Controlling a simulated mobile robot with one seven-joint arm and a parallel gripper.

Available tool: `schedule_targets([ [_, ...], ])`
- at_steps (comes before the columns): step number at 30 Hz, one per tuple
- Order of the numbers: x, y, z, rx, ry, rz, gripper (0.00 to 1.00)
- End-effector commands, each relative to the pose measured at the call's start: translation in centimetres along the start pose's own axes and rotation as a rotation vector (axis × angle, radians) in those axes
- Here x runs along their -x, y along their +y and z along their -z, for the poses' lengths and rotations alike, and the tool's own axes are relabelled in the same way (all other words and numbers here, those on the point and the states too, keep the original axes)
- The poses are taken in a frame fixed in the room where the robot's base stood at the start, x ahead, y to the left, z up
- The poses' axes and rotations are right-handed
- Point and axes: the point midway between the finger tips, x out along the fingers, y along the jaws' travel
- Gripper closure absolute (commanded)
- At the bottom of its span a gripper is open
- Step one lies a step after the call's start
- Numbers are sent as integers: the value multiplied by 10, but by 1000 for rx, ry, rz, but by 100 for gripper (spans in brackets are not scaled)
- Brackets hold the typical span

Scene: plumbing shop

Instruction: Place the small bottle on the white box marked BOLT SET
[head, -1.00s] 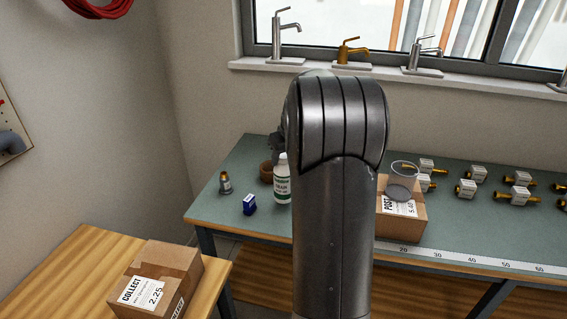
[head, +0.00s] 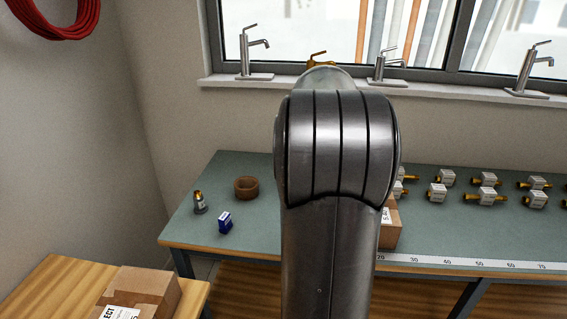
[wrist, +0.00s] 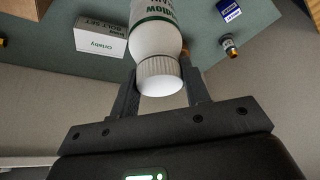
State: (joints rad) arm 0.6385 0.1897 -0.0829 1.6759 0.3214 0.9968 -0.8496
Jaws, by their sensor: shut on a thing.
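The small bottle (wrist: 155,35) is white with a green-lettered label and a ribbed white cap. In the wrist view my gripper (wrist: 160,82) is shut on it, with a finger on either side near the cap. The white box marked BOLT SET (wrist: 100,38) lies on the green bench top, left of the bottle in the wrist view and apart from it. In the head view my arm hides the gripper, the bottle and the white box.
On the bench are a brown ring-shaped pot (head: 246,187), a blue box (head: 225,222) and a small brass-topped fitting (head: 200,203). A cardboard box (head: 390,225) stands right of my arm, with several brass valves beyond. Another carton (head: 150,290) is on the wooden table.

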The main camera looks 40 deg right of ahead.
Motion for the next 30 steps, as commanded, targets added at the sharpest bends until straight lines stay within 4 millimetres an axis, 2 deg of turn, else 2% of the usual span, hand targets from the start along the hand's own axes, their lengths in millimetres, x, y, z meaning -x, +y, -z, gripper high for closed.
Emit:
schedule_targets([
  [5,8,15,-1,-42,2,-12,100],
  [8,11,31,0,-95,1,-27,100],
  [14,21,76,2,-254,-2,-77,100],
  [22,43,148,1,-524,-6,-192,100],
  [25,51,167,1,-600,-4,-232,100],
  [30,61,187,1,-684,0,-280,100],
])
